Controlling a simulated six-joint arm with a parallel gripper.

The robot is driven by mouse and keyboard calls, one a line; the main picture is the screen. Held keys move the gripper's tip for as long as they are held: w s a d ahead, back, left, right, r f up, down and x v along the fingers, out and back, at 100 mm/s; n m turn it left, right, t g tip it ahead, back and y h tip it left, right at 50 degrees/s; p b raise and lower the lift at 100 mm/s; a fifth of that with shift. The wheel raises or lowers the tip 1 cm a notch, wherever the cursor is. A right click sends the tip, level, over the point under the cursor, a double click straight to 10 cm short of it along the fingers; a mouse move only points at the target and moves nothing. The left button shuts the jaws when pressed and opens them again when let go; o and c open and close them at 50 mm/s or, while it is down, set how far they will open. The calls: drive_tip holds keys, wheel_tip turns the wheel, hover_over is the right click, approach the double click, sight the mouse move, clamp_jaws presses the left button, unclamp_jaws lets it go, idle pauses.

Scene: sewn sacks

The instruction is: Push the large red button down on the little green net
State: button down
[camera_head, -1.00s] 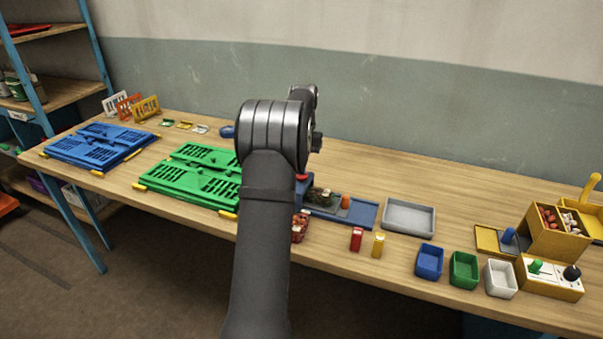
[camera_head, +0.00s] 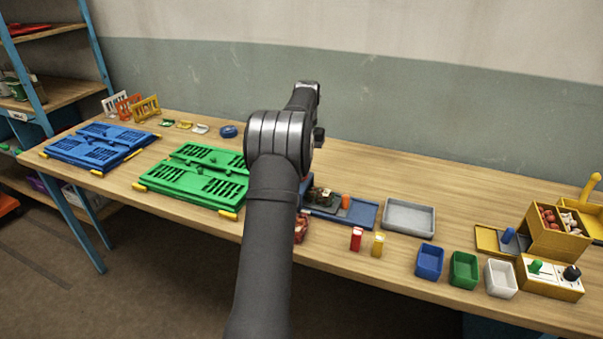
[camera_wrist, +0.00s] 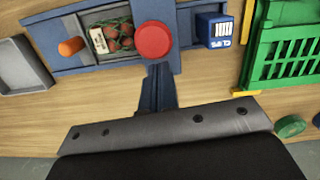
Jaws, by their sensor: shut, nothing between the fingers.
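The large red button (camera_wrist: 153,41) is a round disc on the blue device (camera_wrist: 187,25) in the wrist view. The little green net (camera_wrist: 117,35), with red round items and a pale label, lies in the grey bed just left of it, its right end close to the button's edge. The net also shows in the head view (camera_head: 322,195), where my arm hides the button. My gripper (camera_wrist: 158,68) is shut and empty, its dark fingertips near the button's lower edge in the picture. I cannot tell whether they touch it.
An orange knob (camera_wrist: 70,46) stands on the device's left part, and a blue box (camera_wrist: 213,30) right of the button. The grey tray (camera_head: 408,218) is beside the device. A green crate (camera_head: 195,178) lies left of my arm. Red (camera_head: 357,239) and yellow (camera_head: 378,244) blocks stand in front.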

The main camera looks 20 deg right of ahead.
wheel_tip(320, 180, up, 12)
drive_tip(key=shift+w+d, duration=0.4)
drive_tip(key=shift+w, duration=0.05)
drive_tip(key=shift+f, duration=0.25)
idle(0.6)
drive_tip(key=s+f, duration=0.1)
drive_tip(key=f, duration=0.1)
drive_tip(key=s+a+f, duration=0.1)
drive_tip(key=f, duration=0.1)
drive_tip(key=s+a+f, duration=0.1)
drive_tip(key=f, duration=0.1)
drive_tip(key=shift+a, duration=0.2)
drive_tip(key=shift+w+r, duration=0.1)
drive_tip(key=shift+r, duration=0.4)
drive_tip(key=shift+d+r, duration=0.1)
drive_tip(key=shift+r, duration=0.6)
